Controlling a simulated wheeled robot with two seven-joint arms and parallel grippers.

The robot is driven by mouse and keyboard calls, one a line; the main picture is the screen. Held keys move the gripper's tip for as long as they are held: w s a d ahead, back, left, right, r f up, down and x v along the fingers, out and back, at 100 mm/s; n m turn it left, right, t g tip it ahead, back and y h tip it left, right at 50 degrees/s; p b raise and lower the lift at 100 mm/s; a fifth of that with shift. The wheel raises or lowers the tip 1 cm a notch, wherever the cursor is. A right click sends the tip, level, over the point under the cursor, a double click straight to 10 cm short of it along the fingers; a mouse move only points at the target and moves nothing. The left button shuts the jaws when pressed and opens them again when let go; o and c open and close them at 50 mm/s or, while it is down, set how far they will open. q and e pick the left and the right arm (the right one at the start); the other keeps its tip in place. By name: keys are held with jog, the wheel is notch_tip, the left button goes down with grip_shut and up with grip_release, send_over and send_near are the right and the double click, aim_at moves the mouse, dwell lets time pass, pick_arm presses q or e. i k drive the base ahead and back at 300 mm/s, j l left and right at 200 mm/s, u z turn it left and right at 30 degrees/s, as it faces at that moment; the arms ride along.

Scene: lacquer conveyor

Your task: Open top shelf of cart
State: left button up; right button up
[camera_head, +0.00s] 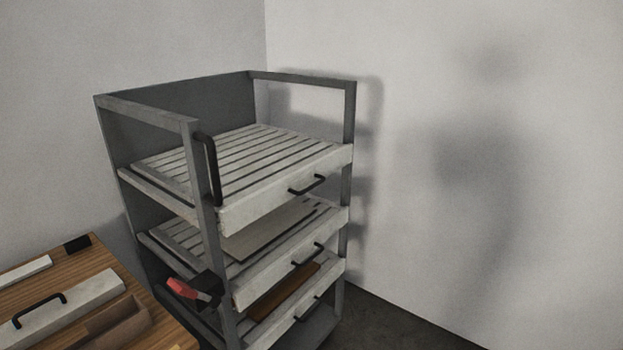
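A grey metal cart (200,113) stands near the room corner. Its top shelf (250,155) is a pale slatted tray with a light front panel (285,195) that lies about level with the front posts. A black bar handle (307,184) sits on that panel, and nothing lies on the top slats. A middle shelf (290,268) and a lower shelf (300,315) have similar fronts and handles. Neither of my grippers is recognisable in the head view.
A flat pale panel (262,237) lies on the middle shelf and a brown board (285,292) on the lower one. A black vertical handle (209,170) and a red-black object (185,288) are at the left post. A wooden table (85,262) stands at lower left.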

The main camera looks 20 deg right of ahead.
aim_at(262, 167)
jog(key=i+z, duration=0.3)
jog(key=z, duration=0.15)
jog(key=i+z, duration=0.4)
jog(key=k+j, duration=0.05)
jog(key=k, duration=0.05)
